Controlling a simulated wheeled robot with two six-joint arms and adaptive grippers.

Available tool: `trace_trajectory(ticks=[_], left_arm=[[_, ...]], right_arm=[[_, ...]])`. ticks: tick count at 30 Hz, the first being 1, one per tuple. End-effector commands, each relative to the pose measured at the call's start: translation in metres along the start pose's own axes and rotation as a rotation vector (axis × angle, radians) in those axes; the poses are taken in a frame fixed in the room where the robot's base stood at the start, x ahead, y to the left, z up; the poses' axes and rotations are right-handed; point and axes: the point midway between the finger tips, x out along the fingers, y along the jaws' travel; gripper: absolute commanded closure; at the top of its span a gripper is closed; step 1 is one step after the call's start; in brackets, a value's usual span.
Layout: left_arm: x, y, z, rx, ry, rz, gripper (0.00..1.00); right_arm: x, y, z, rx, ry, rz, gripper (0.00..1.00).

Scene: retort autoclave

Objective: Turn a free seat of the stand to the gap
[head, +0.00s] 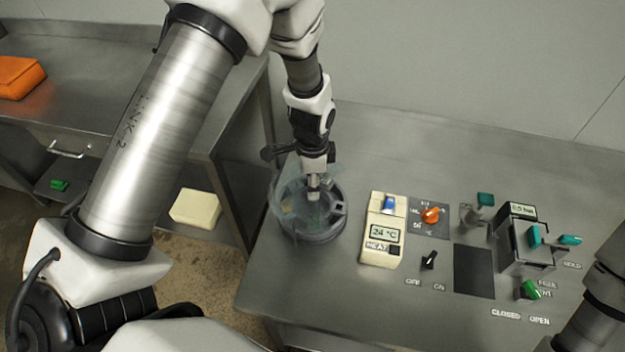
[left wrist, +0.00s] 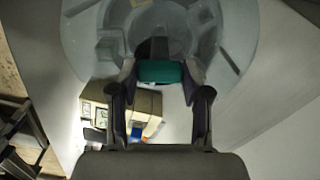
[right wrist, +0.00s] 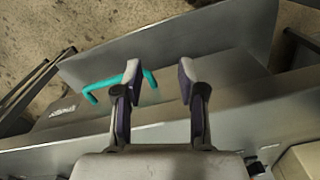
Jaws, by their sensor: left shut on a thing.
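The stand (head: 322,236) is a round, grey, partly see-through carousel at the left part of the steel bench. My left gripper (head: 316,188) points down into it near its middle. In the left wrist view the stand (left wrist: 85,30) shows as a pale disc with a square pocket (left wrist: 110,44) and a slot (left wrist: 228,60). There my left gripper (left wrist: 162,76) is shut on a dark green grip piece (left wrist: 161,72). I cannot tell where the gap is or which seats are free. My right gripper (right wrist: 158,74) is open and empty.
A beige heater box (head: 380,252) reading 24 °C stands right of the stand. An orange dial (head: 431,215), black switch (head: 428,260) and teal-handled unit (head: 525,245) lie further right. The right wrist view shows a teal bar handle (right wrist: 149,78) beyond the fingers.

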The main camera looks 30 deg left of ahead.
Motion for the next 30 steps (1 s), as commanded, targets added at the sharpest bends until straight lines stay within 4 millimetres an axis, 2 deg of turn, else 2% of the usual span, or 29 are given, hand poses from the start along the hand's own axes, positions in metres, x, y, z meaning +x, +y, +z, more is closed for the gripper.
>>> trace_trajectory(ticks=[10,11,12,13,23,26,30], left_arm=[[0.001,0.001,0.001,0.001,-0.002,0.003,1.0],[0.001,0.001,0.001,0.001,-0.002,0.003,0.45],[0.001,0.001,0.001,0.001,-0.002,0.003,0.31],[0.001,0.001,0.001,0.001,-0.002,0.003,0.27],[-0.002,0.0,0.0,0.001,0.0,0.0,0.27],[-0.014,-0.001,-0.001,0.001,0.002,-0.003,0.27],[-0.046,-0.001,-0.001,0.001,0.003,-0.004,0.27]], right_arm=[[0.0,0.0,0.0,0.0,0.0,0.0,0.6],[0.0,0.0,0.0,0.0,0.0,0.0,0.6],[0.0,0.0,0.0,0.0,0.0,0.0,0.6],[0.0,0.0,0.0,0.0,0.0,0.0,0.6],[0.0,0.0,0.0,0.0,0.0,0.0,0.6],[0.0,0.0,0.0,0.0,0.0,0.0,0.6],[0.0,0.0,0.0,0.0,0.0,0.0,0.6]])
